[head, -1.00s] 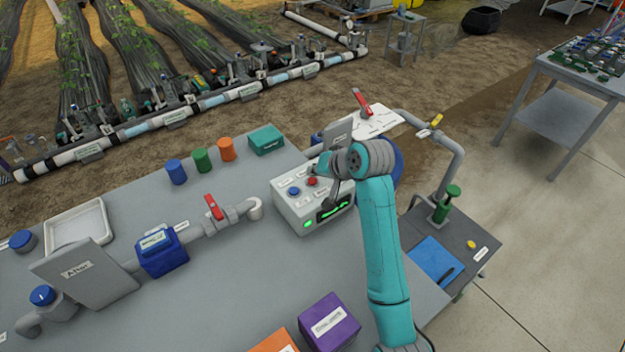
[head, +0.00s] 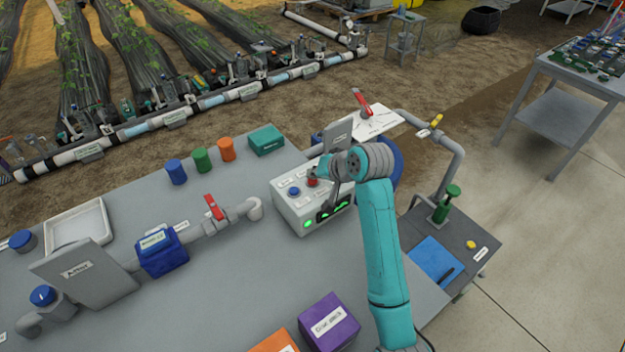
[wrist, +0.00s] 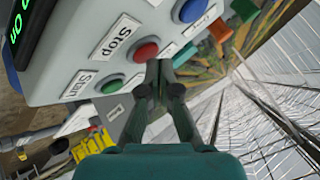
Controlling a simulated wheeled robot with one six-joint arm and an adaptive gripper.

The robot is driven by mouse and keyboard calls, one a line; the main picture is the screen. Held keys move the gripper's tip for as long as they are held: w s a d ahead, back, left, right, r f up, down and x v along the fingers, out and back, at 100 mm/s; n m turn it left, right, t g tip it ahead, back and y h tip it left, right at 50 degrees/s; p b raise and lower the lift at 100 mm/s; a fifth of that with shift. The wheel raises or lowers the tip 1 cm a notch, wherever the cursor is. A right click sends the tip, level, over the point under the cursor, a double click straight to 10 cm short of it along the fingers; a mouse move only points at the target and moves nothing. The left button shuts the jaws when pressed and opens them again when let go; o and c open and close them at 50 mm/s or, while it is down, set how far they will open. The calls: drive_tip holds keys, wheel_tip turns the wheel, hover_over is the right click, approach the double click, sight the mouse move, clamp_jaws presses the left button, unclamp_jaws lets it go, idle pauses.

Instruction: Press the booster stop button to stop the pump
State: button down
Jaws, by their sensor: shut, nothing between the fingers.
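The light grey control box (head: 292,212) stands at the right end of the bench. Its red button (head: 312,182), labelled Stop in the wrist view (wrist: 146,53), sits on the top face. A green button (wrist: 111,87) labelled Start is beside it, and a blue button (head: 294,191) is on the other side. My gripper (wrist: 158,72) is shut and empty, its fingertips right beside the red button in the wrist view. I cannot tell if they touch it. The dark display glows green, with "On" readable in the wrist view (wrist: 14,30); my gripper partly hides it in the head view.
A pipe with a red-handled valve (head: 213,207) runs left of the box. Blue, green and orange cylinders and a teal box (head: 266,140) line the back edge. A purple box (head: 330,322) lies in front. The bench (head: 220,290) between is clear.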

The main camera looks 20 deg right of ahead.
sight(315, 181)
drive_tip(key=shift+f, duration=0.35)
idle(0.6)
idle(0.3)
drive_tip(key=shift+r, duration=0.8)
drive_tip(key=shift+r, duration=2.5)
